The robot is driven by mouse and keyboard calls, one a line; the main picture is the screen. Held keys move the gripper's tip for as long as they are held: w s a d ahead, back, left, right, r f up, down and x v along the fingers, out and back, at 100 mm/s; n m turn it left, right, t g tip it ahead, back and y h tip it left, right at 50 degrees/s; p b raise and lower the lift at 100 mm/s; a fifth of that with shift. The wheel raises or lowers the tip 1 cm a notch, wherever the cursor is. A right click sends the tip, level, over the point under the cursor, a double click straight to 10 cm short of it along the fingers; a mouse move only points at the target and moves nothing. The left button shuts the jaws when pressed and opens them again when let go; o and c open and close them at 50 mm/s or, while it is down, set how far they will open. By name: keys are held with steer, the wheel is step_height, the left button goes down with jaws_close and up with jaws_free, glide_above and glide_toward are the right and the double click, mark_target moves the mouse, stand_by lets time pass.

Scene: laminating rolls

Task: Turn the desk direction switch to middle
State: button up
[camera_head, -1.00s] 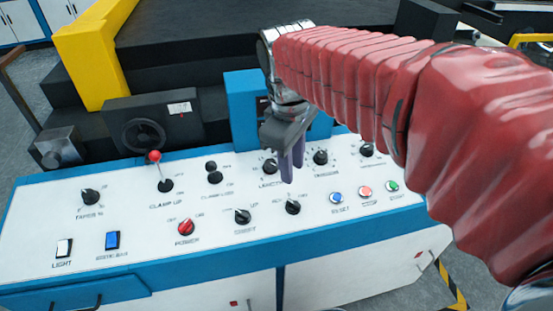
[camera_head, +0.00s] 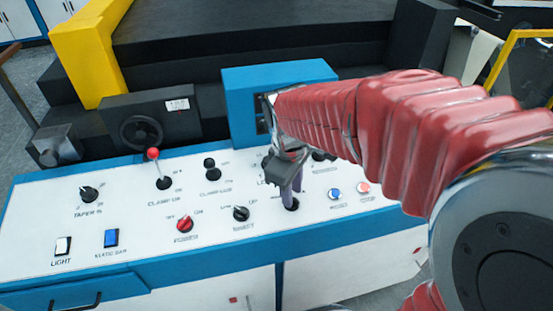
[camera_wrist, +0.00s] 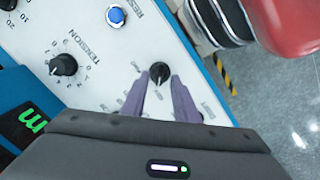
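A black rotary switch (camera_head: 291,204) sits in the lower row of the white sloped panel, directly under my gripper (camera_head: 290,188). It also shows in the wrist view (camera_wrist: 160,71), between and just beyond my two purple fingertips (camera_wrist: 161,79). The fingers are apart, with one on each side of the knob, and hold nothing. I cannot tell if they touch it. Its lettering is too small and partly covered to read, and I cannot make out which way its pointer faces.
A similar black switch (camera_head: 241,213) and a red power switch (camera_head: 184,224) stand to the left. A blue button (camera_head: 334,194) and a pinkish button (camera_head: 362,188) are close on the right. A tension knob (camera_wrist: 63,65) is nearby. A blue box (camera_head: 240,105) rises behind.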

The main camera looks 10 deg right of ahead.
steer(key=shift+w+d+f, duration=0.15)
steer(key=shift+f, duration=1.1)
steer(key=shift+c, duration=0.3)
steer(key=c, duration=0.6)
jaws_close()
steer(key=shift+m, duration=0.5)
steer(key=m, duration=0.3)
steer(key=shift+m, duration=0.3)
steer(key=m+y, duration=0.1)
steer(key=m, duration=0.3)
steer(key=shift+d, duration=0.1)
